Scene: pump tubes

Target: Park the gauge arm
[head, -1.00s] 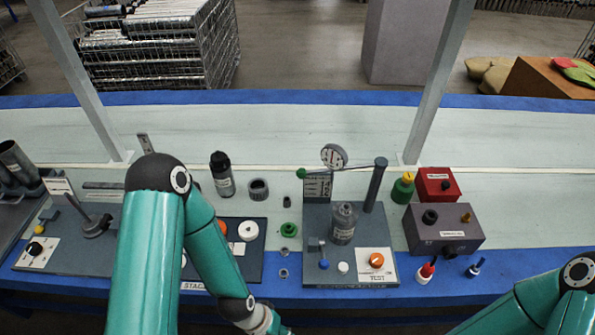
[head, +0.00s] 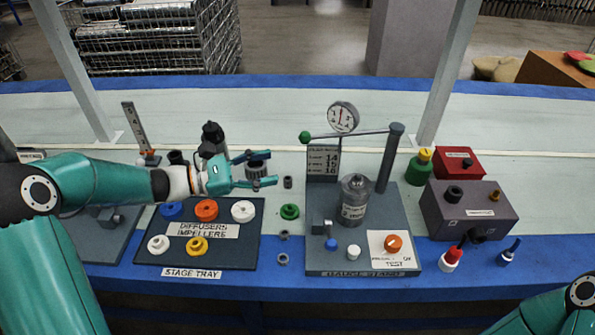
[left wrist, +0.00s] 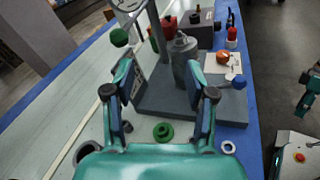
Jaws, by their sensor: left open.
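The gauge arm (head: 362,134) is a thin rod running left from the top of a grey post (head: 390,158) on the gauge stand (head: 330,255). It carries a round dial gauge (head: 342,117) and ends in a green ball knob (head: 305,137), above a small number board (head: 323,163). My left gripper (head: 272,168) is open and empty, left of and lower than the knob in the picture, apart from it. In the left wrist view the green knob (left wrist: 119,37) shows beyond the open left gripper (left wrist: 158,76). My right gripper is out of view.
A grey canister (head: 354,203) stands on the gauge stand below the arm. A stage tray (head: 250,250) with coloured rings lies left of it. A purple-grey box (head: 465,212), red box (head: 458,163) and green bottle (head: 419,167) stand right.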

